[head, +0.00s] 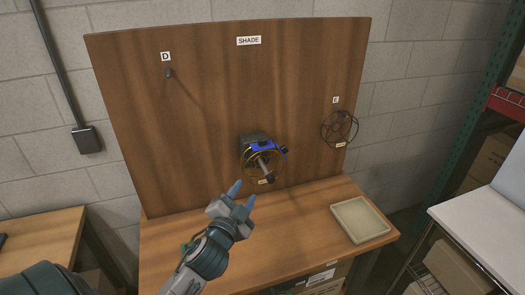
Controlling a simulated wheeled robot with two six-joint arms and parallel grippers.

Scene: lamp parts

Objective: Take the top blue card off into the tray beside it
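A blue piece (262,146), which looks like the blue card, sits at a dark grey block on the upright wooden board. Whether it is the top one of several I cannot tell. A thin yellow ring and a grey rod with a dark end stand in front of it and partly hide it. The shallow beige tray (338,222) lies on the table to the right and looks empty. My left gripper (243,195) is below and left of the blue piece, apart from it. Its two blue fingertips are spread with nothing between them. My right gripper is not in view.
The wooden board (210,110) carries a "SHADE" label. A peg (169,73) sticks out at its upper left under a "D" label. A black wire frame (339,128) hangs at its right. The table between the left gripper and the tray is clear. A white-topped rack (490,225) stands at right.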

